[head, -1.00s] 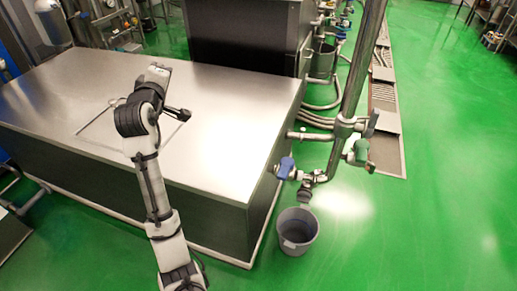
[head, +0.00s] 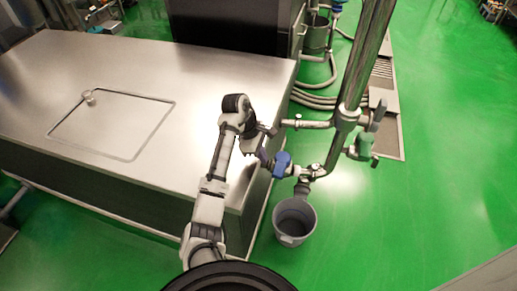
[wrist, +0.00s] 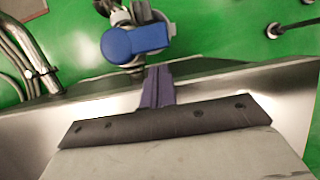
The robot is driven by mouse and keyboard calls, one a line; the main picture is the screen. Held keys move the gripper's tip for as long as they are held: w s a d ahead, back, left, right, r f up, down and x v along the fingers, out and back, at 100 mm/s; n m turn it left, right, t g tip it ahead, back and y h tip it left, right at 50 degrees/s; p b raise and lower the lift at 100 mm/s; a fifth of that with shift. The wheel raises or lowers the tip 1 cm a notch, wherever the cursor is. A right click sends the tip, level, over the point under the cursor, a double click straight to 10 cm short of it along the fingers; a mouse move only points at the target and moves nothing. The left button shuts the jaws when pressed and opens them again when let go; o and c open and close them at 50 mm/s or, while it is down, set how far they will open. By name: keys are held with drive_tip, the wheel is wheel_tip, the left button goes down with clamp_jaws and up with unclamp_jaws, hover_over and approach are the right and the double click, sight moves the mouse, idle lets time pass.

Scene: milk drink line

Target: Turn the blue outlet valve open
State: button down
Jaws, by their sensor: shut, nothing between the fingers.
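The blue outlet valve handle (head: 282,164) sits on the pipe branch at the right end of the steel tank, above a grey bucket. In the wrist view the blue handle (wrist: 136,41) is at the upper middle, lying roughly crosswise. My gripper (head: 263,156) is just left of the handle in the head view, by the tank's edge. In the wrist view my gripper's fingers (wrist: 156,78) are together, with nothing between them, and their tips point at the lower edge of the handle. I cannot tell whether they touch it.
The grey bucket (head: 294,222) stands on the green floor below the valve. The steel tank top (head: 190,75) lies left of my gripper.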

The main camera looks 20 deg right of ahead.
sight(281, 165)
drive_tip(key=x, duration=0.4)
drive_tip(key=shift+f, duration=0.2)
drive_tip(key=shift+d+p, duration=0.2)
drive_tip(key=shift+p, duration=0.2)
